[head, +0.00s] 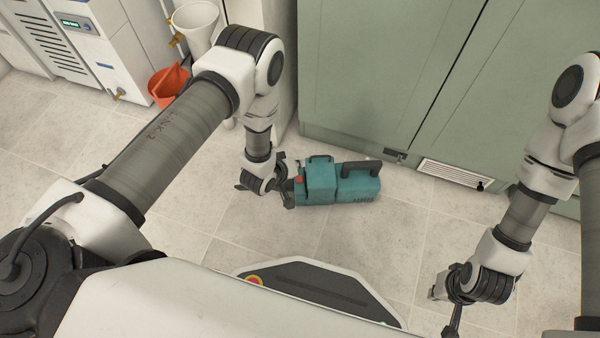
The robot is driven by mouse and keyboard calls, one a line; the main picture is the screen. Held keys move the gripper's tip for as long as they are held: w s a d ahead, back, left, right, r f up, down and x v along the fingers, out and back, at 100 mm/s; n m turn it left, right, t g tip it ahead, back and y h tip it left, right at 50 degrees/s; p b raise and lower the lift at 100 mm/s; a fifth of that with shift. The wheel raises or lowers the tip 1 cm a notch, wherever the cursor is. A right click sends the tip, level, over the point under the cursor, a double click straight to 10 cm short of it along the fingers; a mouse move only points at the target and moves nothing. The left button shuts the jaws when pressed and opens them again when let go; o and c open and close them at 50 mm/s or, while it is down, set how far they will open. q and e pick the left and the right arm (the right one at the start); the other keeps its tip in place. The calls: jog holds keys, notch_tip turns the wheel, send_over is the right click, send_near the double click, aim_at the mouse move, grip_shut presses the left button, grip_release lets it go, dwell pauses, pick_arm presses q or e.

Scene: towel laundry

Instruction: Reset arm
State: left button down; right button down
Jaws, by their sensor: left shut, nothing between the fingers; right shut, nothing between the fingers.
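My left gripper (287,197) hangs at the end of the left arm, in the middle of the head view. It is shut and holds nothing. Its fingers show in front of the left end of a teal machine; I cannot tell whether they touch it. My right gripper (452,326) is at the lower right, pointing down over the floor. It is shut and empty. Both arms are bent, with the wrists low. No towel is in view.
The teal machine (352,184) with a dark handle lies on the tiled floor (235,215). Green cabinets (375,70) stand behind it. An orange bucket (170,84), a white funnel-like container (197,26) and white appliances (85,45) are at the upper left. Open floor lies between the grippers.

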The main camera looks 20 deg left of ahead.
dwell(0.5)
pick_arm(q)
jog(key=s+a+r+m+g+y, duration=0.1)
jog(key=s+a+r+g, duration=0.15)
jog(key=s, duration=0.65)
jog(key=s+a+r+m+g+y, duration=0.1)
jog(key=s+a+r+g, duration=0.2)
jog(key=s, duration=0.5)
jog(key=s+a+r+m+g+y, duration=0.1)
jog(key=s+a+r+g, duration=0.2)
jog(key=s, duration=0.6)
notch_tip(320, 180, up, 36)
jog(key=a+m+p, duration=0.1)
jog(key=p, duration=3.6)
jog(key=shift+s+m, duration=0.25)
jog(key=shift+m, duration=0.05)
